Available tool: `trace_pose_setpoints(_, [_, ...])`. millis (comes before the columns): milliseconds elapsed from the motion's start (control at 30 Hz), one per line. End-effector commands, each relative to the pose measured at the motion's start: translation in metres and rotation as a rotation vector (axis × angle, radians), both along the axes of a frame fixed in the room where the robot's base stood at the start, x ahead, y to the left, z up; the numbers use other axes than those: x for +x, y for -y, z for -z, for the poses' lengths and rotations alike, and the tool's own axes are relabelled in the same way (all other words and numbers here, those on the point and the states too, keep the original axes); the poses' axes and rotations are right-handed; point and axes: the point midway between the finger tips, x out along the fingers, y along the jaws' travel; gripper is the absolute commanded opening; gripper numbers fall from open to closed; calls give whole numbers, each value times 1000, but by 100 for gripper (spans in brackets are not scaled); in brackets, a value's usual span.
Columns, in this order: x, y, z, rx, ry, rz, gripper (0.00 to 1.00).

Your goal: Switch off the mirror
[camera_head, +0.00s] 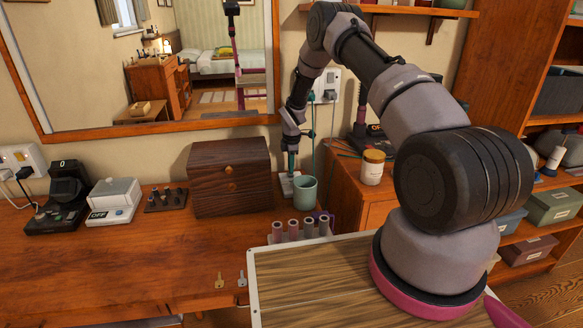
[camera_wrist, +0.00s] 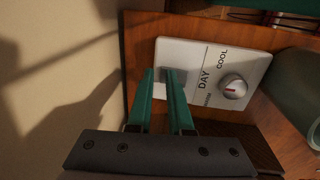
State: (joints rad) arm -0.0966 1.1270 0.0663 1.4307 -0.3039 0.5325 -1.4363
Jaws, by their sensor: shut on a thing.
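The wall mirror (camera_head: 190,60) has a wooden frame and reflects the room; I cannot tell whether any light in it is lit. A small white control box (camera_head: 284,183) sits on the wooden counter beneath its right end. In the wrist view this box (camera_wrist: 203,62) has a round knob (camera_wrist: 233,87) with a red mark and the words DAY and COOL. My gripper (camera_head: 291,170) reaches down to the box. In the wrist view its green fingers (camera_wrist: 172,78) are closed around a grey switch piece, mostly hidden between the fingertips. The knob is apart from the fingers.
A green cup (camera_head: 305,191) stands right in front of the control box, and a dark wooden chest (camera_head: 230,178) is to its left. Several spools (camera_head: 293,230) stand in front. Another white device marked OFF (camera_head: 113,200) is at left.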

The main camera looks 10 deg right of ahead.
Motion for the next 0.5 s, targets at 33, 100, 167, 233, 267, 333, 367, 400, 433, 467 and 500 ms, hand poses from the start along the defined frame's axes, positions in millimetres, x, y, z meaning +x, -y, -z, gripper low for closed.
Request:
trace_pose_setpoints(33, [-7,1,11,-2,-14,-4,0])
trace_pose_setpoints(100, [-7,1,11,-3,-14,-5,0])
trace_pose_setpoints(167, [-8,1,11,-3,-14,-5,0])
trace_pose_setpoints(233, [-9,1,11,-3,-14,-5,0])
trace_pose_setpoints(267, [-10,1,11,-3,-15,-5,0])
trace_pose_setpoints(333, [-13,1,10,-3,-15,-6,0])
trace_pose_setpoints(367, [-14,1,10,-3,-16,-6,0])
trace_pose_setpoints(400, [-17,1,10,-4,-16,-6,0])
trace_pose_setpoints(433, [-18,1,10,-4,-17,-6,0])
trace_pose_setpoints(467, [-20,1,10,-4,-17,-6,0])
trace_pose_setpoints(500, [-22,1,10,-4,-18,-5,0])
